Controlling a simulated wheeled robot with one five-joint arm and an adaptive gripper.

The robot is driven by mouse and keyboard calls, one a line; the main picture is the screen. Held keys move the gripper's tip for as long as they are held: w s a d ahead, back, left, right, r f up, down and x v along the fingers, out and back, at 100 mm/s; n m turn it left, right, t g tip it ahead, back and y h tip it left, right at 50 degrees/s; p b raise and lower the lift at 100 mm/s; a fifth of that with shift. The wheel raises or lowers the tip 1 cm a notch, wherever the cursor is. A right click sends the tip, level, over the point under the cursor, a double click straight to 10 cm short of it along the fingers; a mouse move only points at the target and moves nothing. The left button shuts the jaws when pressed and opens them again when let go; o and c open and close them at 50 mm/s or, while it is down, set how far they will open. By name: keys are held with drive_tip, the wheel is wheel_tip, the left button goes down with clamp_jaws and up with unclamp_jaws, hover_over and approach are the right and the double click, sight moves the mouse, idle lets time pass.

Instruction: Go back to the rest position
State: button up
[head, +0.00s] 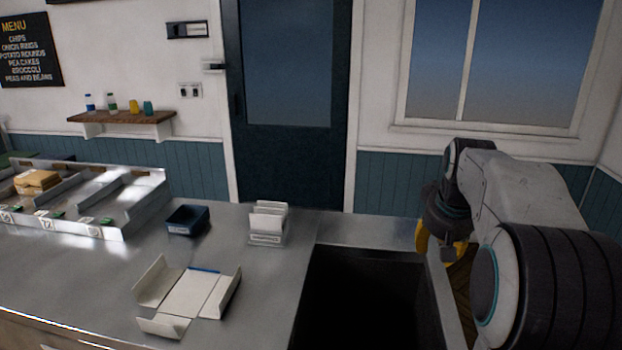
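My gripper (441,243) is at the right of the head view, at the end of my bent arm. It hangs beside the right edge of the counter, past the dark open well.
The steel counter (80,290) bears an open flat carton (187,295), a small dark blue tray (187,221), and a white holder with cards (268,224). A metal divided rack (120,205) stands at left. A dark open well (365,300) lies left of my arm.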

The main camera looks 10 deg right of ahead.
drive_tip(key=s+a+f+m+g+y, duration=0.1)
drive_tip(key=s+a+f+g, duration=0.1)
drive_tip(key=s+a+f, duration=0.6)
drive_tip(key=s+a+n+t+y, duration=0.1)
drive_tip(key=s+a+n, duration=0.3)
drive_tip(key=s+a, duration=0.8)
drive_tip(key=shift+s+a+n+t, duration=0.15)
drive_tip(key=shift+s+n+t, duration=0.2)
drive_tip(key=shift+s, duration=0.45)
drive_tip(key=shift+a+f, duration=0.1)
